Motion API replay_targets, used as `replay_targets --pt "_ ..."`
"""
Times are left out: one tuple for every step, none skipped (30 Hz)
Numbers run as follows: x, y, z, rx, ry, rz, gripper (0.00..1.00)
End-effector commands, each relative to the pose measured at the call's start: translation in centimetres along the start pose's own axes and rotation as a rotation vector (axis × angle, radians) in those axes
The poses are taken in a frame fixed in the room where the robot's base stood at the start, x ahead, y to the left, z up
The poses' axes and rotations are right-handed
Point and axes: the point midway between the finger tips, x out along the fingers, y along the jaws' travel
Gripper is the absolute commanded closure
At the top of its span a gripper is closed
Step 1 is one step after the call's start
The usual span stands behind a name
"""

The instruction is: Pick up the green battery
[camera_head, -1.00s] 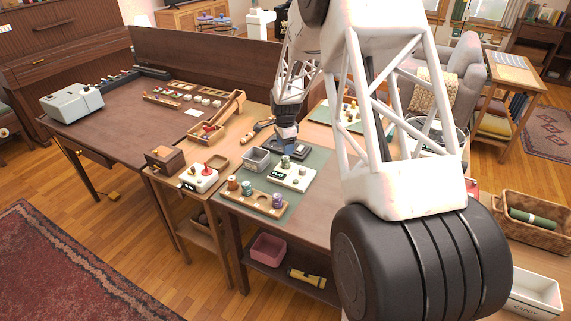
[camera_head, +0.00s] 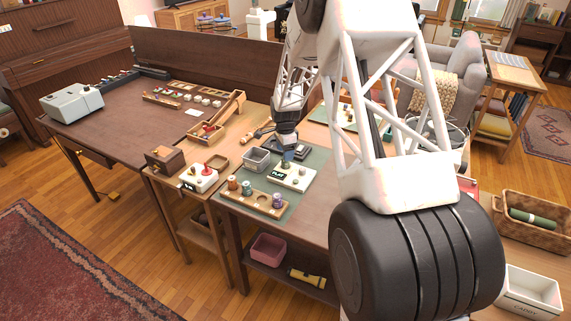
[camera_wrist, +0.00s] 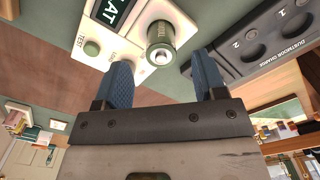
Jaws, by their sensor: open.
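The green battery (camera_wrist: 161,43) stands upright on a white tester (camera_wrist: 122,58) with a dark display, seen nearly end-on in the wrist view. My gripper (camera_wrist: 162,72) is open, with blue padded fingertips apart and nothing between them. The battery lies just beyond the fingertips, roughly centred in the gap. In the head view my gripper (camera_head: 287,156) is over the back of the tester (camera_head: 297,178) and largely hides the battery there.
A dark charger (camera_wrist: 250,45) with round sockets lies close to the right finger. In the head view a wooden tray (camera_head: 240,196) with several cylinders is in front of the tester, and a grey bin (camera_head: 256,159) is to its left. A green mat (camera_head: 319,158) lies beneath.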

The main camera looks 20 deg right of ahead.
Motion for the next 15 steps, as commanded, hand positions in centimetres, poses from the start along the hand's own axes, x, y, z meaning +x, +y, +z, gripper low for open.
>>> replay_targets --pt "0.3 0.0 0.0 0.000 0.000 0.001 0.36" --pt "0.5 0.0 0.0 0.000 0.000 0.002 0.36" --pt "0.9 0.0 -0.1 0.000 0.000 0.002 0.36" --pt "1.2 0.0 -0.1 0.000 0.000 0.002 0.36" --pt "1.5 0.0 -0.1 0.000 0.000 0.002 0.36" --pt "1.9 0.0 -0.1 0.000 0.000 0.002 0.36" --pt "2.3 0.0 -0.2 0.000 0.000 0.002 0.36" --pt "2.6 0.0 -0.2 0.000 0.000 0.002 0.36" --pt "3.0 -0.1 -0.2 0.000 0.000 0.002 0.36" --pt "3.4 0.0 -0.2 0.000 -0.001 0.003 0.36" --pt "3.7 -0.1 -0.2 0.000 0.000 0.002 0.36" --pt "4.1 -0.1 -0.2 0.000 0.000 0.002 0.36" --pt "4.4 -0.1 -0.2 0.000 0.000 0.002 0.36" --pt "4.6 -0.1 -0.2 0.000 0.000 0.001 0.36" --pt "4.8 -0.1 -0.2 0.000 0.000 0.001 0.36"
